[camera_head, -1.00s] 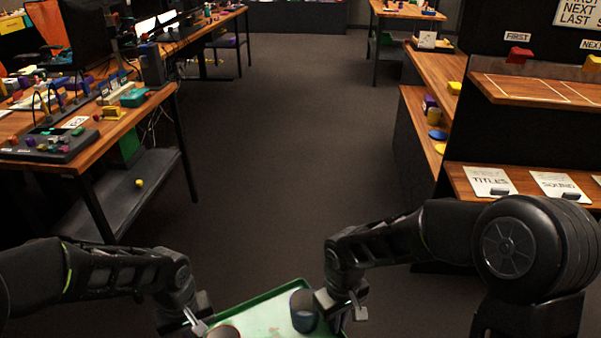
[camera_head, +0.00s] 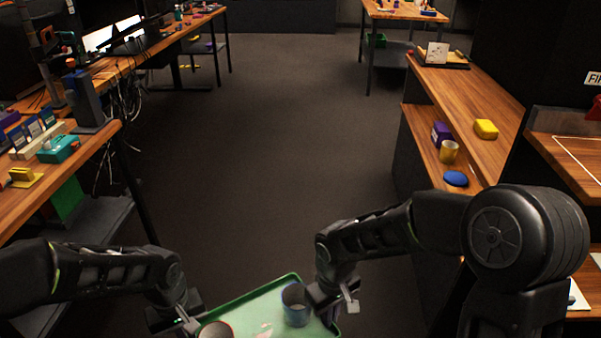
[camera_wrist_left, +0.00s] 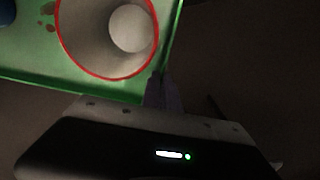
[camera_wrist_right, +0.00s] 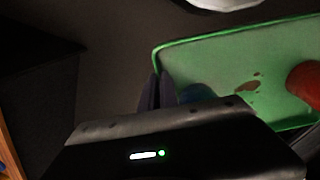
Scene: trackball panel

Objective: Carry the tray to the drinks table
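The green tray (camera_head: 258,303) is held out in front of me at the bottom of the head view, and both wrist views show its rim. A blue-grey cup (camera_head: 296,306) stands on its right part. A red-rimmed cup (camera_head: 216,331) stands on its left part, cut off by the picture edge; the left wrist view shows a pale round shape inside it (camera_wrist_left: 130,28). My left gripper (camera_wrist_left: 162,88) is closed at the tray's rim. My right gripper (camera_wrist_right: 156,90) is closed at the opposite rim. The tray's near edge is out of view. I cannot tell which table is the drinks table.
Dark open floor (camera_head: 270,150) runs straight ahead. A cluttered wooden desk (camera_head: 95,160) lines the left. A small table (camera_head: 405,12) stands at the far right.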

